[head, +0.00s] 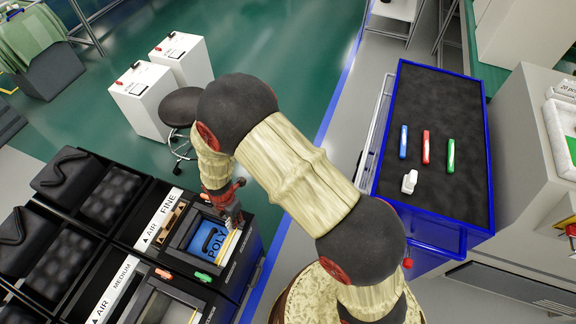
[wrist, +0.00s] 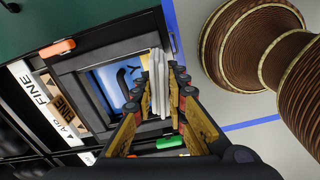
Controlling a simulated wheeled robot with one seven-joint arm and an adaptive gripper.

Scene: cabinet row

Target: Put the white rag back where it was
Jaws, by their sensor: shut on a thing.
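The white rag (wrist: 160,92) shows in the wrist view as a pale, folded, upright strip between the yellow pads of my gripper (wrist: 163,80). My gripper is shut on it. In the head view my gripper (head: 232,214) is over the right side of the open bin with the blue POLY item (head: 206,240), in the FINE cabinet. The same blue item (wrist: 112,88) shows behind the rag in the wrist view. The rag's lower end and whether it touches the bin cannot be told.
Orange (head: 163,273) and green (head: 203,276) pieces lie on the cabinet's dark frame. A blue-edged cart (head: 440,120) holds blue, red and green markers and a small white object (head: 409,182). A stool (head: 182,108) and white boxes stand behind the cabinets.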

